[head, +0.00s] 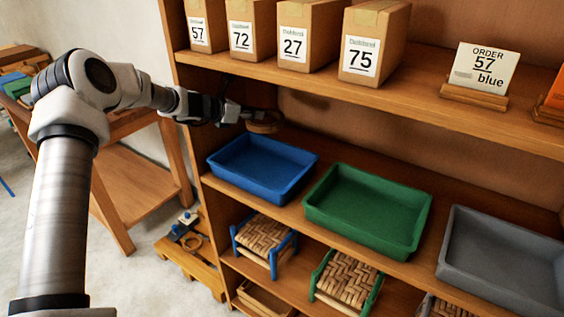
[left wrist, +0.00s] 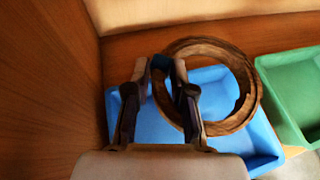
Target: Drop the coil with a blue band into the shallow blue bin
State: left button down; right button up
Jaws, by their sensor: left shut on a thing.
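The coil (head: 267,125) is a brown ring held at the back of the shelf, above the rear of the shallow blue bin (head: 262,174). My left gripper (head: 246,115) is shut on its near edge. In the left wrist view, my left gripper (left wrist: 162,72) holds the left side of the coil (left wrist: 250,85), and the blue bin (left wrist: 235,143) lies below. A dark blue patch shows between the fingertips; I cannot tell for sure whether it is the coil's band. The coil is apart from the bin. The bin looks empty. My right gripper is not in view.
A green bin (head: 368,212) and a grey bin (head: 505,262) stand to the right. The upper shelf holds numbered boxes (head: 370,45) and an order card (head: 483,70) reading "57 blue". The wooden side wall (left wrist: 45,90) is close on the left. Woven stools (head: 264,238) stand below.

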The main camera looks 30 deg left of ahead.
pick_arm(q)
jog(key=s+f+b, duration=0.1)
jog(key=s+a+b, duration=0.1)
jog(key=shift+s+f, duration=0.3)
jog(key=shift+f, duration=0.05)
jog(key=f+b, duration=0.2)
jog(key=f, duration=0.1)
jog(key=shift+w+d+f, duration=0.1)
jog(key=shift+w+d, duration=0.1)
jog(key=shift+w, duration=0.15)
jog(key=c, duration=1.1)
grip_release()
jog(key=shift+o, duration=0.9)
send_near(246, 121)
jog(key=f, duration=0.1)
jog(key=w+a+f, duration=0.1)
jog(key=f, duration=0.1)
jog(key=a+f, duration=0.1)
jog(key=shift+w+f, duration=0.15)
jog(key=shift+w, duration=0.25)
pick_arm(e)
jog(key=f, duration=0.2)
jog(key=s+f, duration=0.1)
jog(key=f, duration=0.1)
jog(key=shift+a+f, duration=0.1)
